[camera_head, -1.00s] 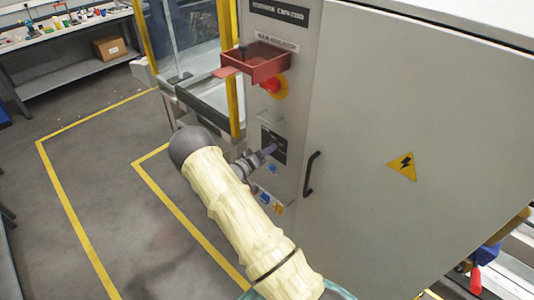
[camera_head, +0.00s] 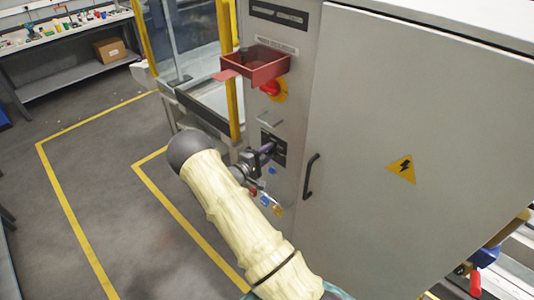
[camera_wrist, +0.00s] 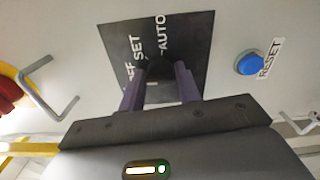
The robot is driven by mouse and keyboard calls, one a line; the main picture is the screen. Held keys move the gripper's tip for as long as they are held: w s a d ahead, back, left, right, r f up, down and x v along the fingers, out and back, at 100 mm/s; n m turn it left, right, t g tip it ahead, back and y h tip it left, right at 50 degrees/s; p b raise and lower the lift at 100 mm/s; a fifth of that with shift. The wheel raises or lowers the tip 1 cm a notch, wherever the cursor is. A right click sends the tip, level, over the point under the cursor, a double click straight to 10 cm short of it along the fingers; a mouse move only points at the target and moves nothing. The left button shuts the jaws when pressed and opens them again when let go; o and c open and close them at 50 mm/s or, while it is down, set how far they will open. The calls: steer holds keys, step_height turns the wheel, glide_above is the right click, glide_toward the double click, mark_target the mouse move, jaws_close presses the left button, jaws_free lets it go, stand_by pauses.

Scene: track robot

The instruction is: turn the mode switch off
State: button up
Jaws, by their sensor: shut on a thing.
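The mode switch is a dark knob (camera_wrist: 158,68) on a black plate (camera_wrist: 193,45) marked OFF, SET and AUTO in the wrist view. The plate also shows on the cabinet front in the head view (camera_head: 279,156). My gripper (camera_wrist: 160,77) has its two purple fingers on either side of the knob, shut on it. In the head view my gripper (camera_head: 267,148) reaches the plate from the left. The knob's pointer is hidden between the fingers, so I cannot tell which mark it points to.
A blue RESET button (camera_wrist: 249,64) is right of the plate in the wrist view. A red emergency knob (camera_head: 271,88) and a red tray (camera_head: 258,68) are above the plate. A black door handle (camera_head: 311,176) is to its right. Open floor lies left.

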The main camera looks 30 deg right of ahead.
steer(key=shift+a+n, duration=0.1)
steer(key=shift+n, duration=0.2)
steer(key=o, duration=0.9)
steer(key=b+v, duration=0.4)
steer(key=v, duration=1.3)
steer(key=shift+a+b, duration=0.2)
steer(key=shift+b, duration=0.15)
